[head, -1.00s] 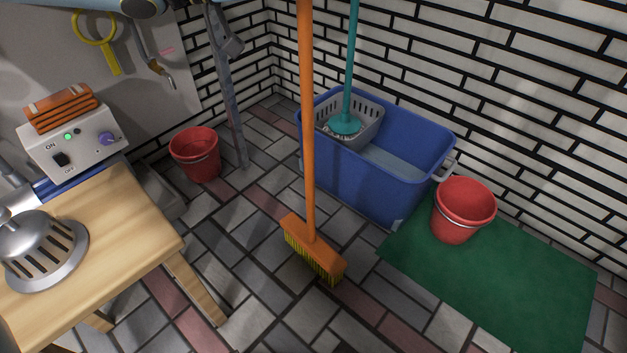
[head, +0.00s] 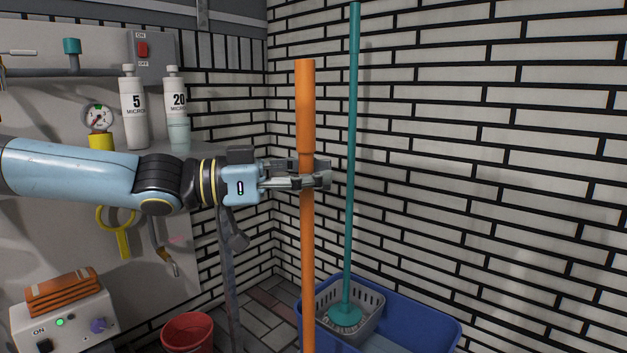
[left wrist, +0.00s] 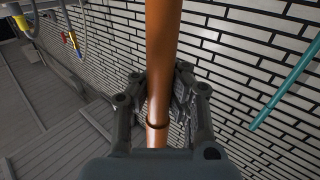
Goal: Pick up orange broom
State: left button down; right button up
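The orange broom's handle (head: 308,255) stands upright in the middle of the head view. Its brush end is below that view. My left gripper (head: 318,174) comes in from the left and has its fingers on both sides of the upper handle. In the left wrist view the handle (left wrist: 163,50) runs between the two fingers (left wrist: 162,95), which look to be pressed against it. My left gripper looks shut on the handle. My right gripper is in neither view.
A teal mop handle (head: 352,150) rises just right of the broom from a blue bucket (head: 430,330). A red bucket (head: 188,332) stands at lower left. Bottles (head: 133,110) and a toaster-like device (head: 62,318) are at left. White brick walls (head: 480,170) close off the back and right.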

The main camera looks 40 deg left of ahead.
pick_arm(q)
jog(key=s+d+r+p, duration=0.1)
jog(key=s+d+r, duration=0.4)
jog(key=d, duration=0.5)
jog(key=shift+r, duration=0.9)
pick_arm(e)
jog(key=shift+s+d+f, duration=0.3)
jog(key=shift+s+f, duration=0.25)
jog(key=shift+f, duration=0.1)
pick_arm(q)
jog(key=shift+a, duration=0.1)
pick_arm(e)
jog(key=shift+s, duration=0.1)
